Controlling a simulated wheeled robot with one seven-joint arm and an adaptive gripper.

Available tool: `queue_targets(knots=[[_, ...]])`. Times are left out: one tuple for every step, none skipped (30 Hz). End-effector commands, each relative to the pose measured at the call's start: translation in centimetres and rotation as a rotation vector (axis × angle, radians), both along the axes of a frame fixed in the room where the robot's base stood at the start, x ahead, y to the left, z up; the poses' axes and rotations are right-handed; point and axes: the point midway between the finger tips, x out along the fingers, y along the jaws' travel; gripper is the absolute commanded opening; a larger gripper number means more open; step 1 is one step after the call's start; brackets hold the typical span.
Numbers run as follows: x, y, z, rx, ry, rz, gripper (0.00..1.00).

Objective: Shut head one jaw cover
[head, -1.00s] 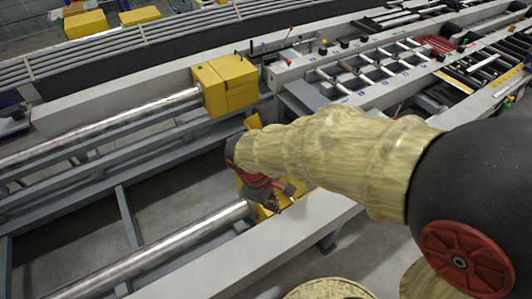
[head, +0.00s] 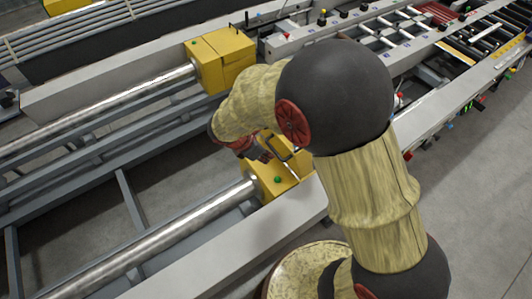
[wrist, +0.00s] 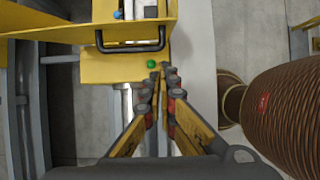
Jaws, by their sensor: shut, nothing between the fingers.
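The near yellow clamp head (head: 262,185) sits at the end of a shiny bar, with a green knob (head: 278,180) on top. Its yellow jaw cover (wrist: 70,33) with a black bar handle (wrist: 130,46) shows in the wrist view and looks raised, with parts visible behind it. The green knob (wrist: 151,64) is just below the handle there. My gripper (wrist: 161,68) is shut and empty, its fingertips close to the knob and below the handle, with no clear contact. In the head view my gripper (head: 266,156) is above the near head, and my arm hides part of the cover.
A second yellow head (head: 220,58) with its own green knob stands on the far rail and looks shut. A pale beam (head: 240,250) runs along the near side.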

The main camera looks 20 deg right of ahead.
Motion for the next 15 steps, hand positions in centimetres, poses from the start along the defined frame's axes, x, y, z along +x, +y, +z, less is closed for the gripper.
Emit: queue_targets(knots=[[0.1, -0.5, -1.1, -0.001, 0.004, -0.001, 0.00], [0.1, -0.8, -1.6, -0.001, 0.005, -0.001, 0.00], [0.2, -1.2, -2.3, -0.001, 0.004, -0.002, 0.00], [0.3, -1.4, -2.8, 0.000, 0.003, -0.003, 0.00], [0.4, -1.7, -3.4, 0.000, 0.004, -0.003, 0.00], [0.5, -2.1, -4.1, -0.002, 0.005, -0.001, 0.00], [0.6, -2.3, -4.6, 0.000, 0.005, -0.002, 0.00], [0.7, -2.6, -5.1, 0.000, 0.003, -0.004, 0.00], [0.8, -2.9, -5.7, -0.001, 0.002, -0.002, 0.00], [1.0, -3.2, -5.7, 0.001, 0.001, -0.004, 0.00], [1.2, -3.7, -5.3, 0.002, -0.002, -0.005, 0.00], [1.4, -4.3, -5.1, 0.002, -0.002, -0.005, 0.00], [1.5, -4.7, -4.9, 0.002, -0.002, -0.004, 0.00], [1.6, -5.0, -4.9, 0.002, -0.002, -0.004, 0.00], [1.7, -5.4, -4.8, 0.001, -0.001, -0.005, 0.00]])
